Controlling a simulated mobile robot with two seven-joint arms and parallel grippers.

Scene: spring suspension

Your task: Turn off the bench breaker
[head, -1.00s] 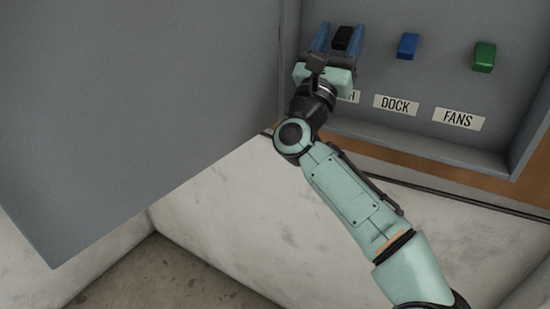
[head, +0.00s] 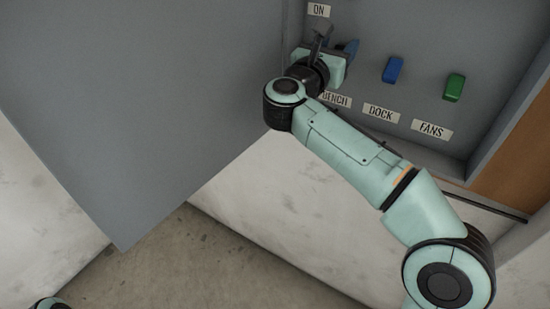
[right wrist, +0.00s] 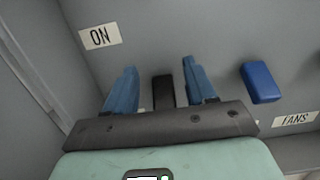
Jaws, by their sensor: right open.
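The bench breaker is a black switch (right wrist: 163,92) on the grey panel, above the BENCH label (head: 336,100). In the right wrist view it stands between the two blue fingers of my right gripper (right wrist: 160,88), with a gap visible on each side. My right gripper (head: 338,46) is open. In the head view the gripper's own body hides the black switch. An ON label (head: 319,10) sits above the gripper; it also shows in the right wrist view (right wrist: 100,36). My left gripper is not in view.
A blue switch (head: 393,69) over the DOCK label and a green switch (head: 454,87) over the FANS label stand to the right. A large grey door (head: 140,100) hangs open on the left. The box's raised rim (head: 505,110) bounds the panel on the right.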

